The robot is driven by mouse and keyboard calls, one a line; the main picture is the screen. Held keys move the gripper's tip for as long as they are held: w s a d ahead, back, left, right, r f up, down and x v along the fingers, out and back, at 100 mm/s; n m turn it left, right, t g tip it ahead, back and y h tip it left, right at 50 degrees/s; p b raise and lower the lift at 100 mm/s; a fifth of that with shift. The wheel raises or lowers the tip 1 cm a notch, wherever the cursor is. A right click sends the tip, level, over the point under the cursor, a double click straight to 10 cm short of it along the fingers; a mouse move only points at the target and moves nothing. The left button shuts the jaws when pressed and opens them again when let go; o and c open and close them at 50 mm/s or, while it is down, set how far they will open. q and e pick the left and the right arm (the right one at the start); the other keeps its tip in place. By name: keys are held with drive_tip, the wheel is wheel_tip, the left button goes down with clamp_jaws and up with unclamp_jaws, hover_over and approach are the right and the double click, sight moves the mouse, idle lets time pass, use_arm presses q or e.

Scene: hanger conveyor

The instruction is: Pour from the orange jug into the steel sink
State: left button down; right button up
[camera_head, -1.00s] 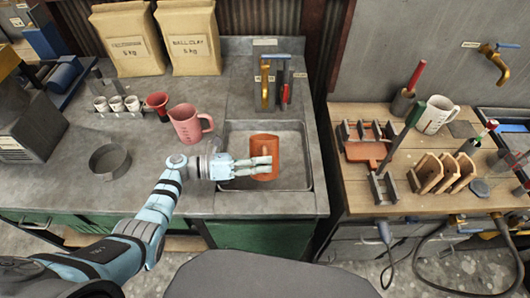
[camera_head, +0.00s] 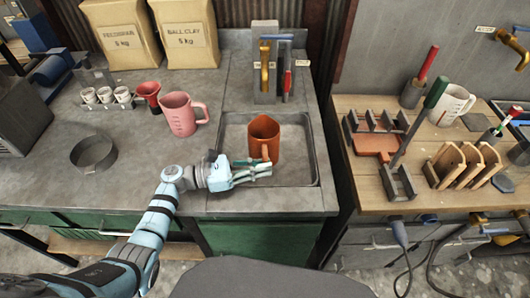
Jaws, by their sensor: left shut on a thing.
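The orange jug (camera_head: 263,132) is at the steel sink (camera_head: 298,150), in the middle of the view. It looks upright, with its open top showing and its handle toward me. My left gripper (camera_head: 258,168) reaches in from the left over the sink's near left part. It is shut on the jug, with its fingertips at the handle on the near side. The fingers hide the lower handle, so the exact contact is unclear. I cannot tell whether the jug's base touches the sink floor. My right gripper is not in view.
A pink jug (camera_head: 182,114), a red cup (camera_head: 149,95) and a grey ring (camera_head: 93,154) stand left of the sink. A brass tap (camera_head: 265,65) is behind it. A wooden bench (camera_head: 355,190) with racks is to the right. The near counter is mostly clear.

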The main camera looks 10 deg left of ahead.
use_arm(q)
drive_tip(key=shift+r+p, duration=0.2)
drive_tip(key=shift+p, duration=0.1)
wheel_tip(320, 180, up, 3)
drive_tip(key=p, duration=0.3)
drive_tip(key=shift+f, duration=0.1)
drive_tip(key=shift+a, duration=0.15)
drive_tip(key=n+t+y, duration=0.2)
drive_tip(key=n+t, duration=0.1)
drive_tip(key=t, duration=0.1)
approach(264, 158)
drive_tip(key=w+a+r, duration=0.1)
drive_tip(key=a+r, duration=0.3)
drive_tip(key=r, duration=0.2)
drive_tip(key=s+d+r, duration=0.3)
drive_tip(key=s+r, duration=0.4)
drive_tip(key=r, duration=0.1)
drive_tip(key=shift+s, duration=0.3)
